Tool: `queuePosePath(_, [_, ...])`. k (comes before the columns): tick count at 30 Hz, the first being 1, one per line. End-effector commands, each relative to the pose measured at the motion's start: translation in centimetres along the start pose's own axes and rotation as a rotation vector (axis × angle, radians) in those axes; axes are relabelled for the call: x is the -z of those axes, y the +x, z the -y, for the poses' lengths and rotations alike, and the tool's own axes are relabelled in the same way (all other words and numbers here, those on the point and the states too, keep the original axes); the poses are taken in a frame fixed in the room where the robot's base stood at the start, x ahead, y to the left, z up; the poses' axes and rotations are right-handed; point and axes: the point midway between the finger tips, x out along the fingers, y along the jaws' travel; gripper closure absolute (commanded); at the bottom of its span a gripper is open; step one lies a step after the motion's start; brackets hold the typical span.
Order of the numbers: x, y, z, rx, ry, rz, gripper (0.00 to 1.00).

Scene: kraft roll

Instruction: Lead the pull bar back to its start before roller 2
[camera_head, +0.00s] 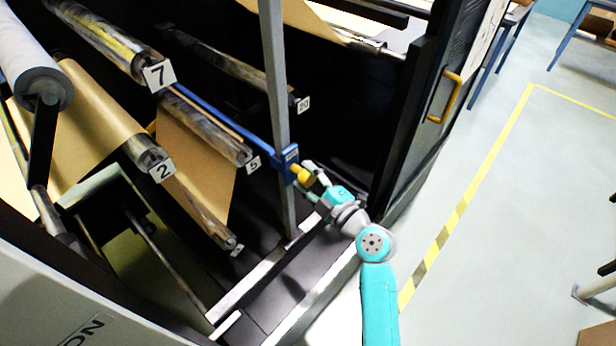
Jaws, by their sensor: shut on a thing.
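The pull bar (222,118) is a long blue bar. It slants from beside roller 7 (105,45) down right to a blue block (287,160) at the grey upright post (274,70). A yellow knob (299,173) sticks out of the block, and my gripper (309,179) is shut on it. Roller 2 (145,151) is at the left, lower than the bar, with brown kraft paper (95,108) over it. Roller 5 (228,146) lies just below the bar. The bar's far end is hidden behind roller 7.
Roller 20 (270,80) lies behind the bar. A lower roller (205,213) has a label too small to read. A dark door with a yellow handle (445,97) stands open right of my gripper. Clear floor (510,220) with a yellow-black line lies further right.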

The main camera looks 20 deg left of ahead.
Motion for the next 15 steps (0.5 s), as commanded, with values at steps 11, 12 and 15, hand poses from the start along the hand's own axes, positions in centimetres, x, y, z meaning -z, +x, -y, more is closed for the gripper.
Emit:
queuePosePath(11, [-0.3, 0.1, 0.3, 0.001, 0.0, -0.001, 1.0])
queuePosePath(12, [-0.4, 0.1, 0.5, 0.001, 0.0, -0.001, 1.0])
queuePosePath(15, [-0.6, 0.0, 1.7, 0.003, 0.002, 0.0, 1.0])
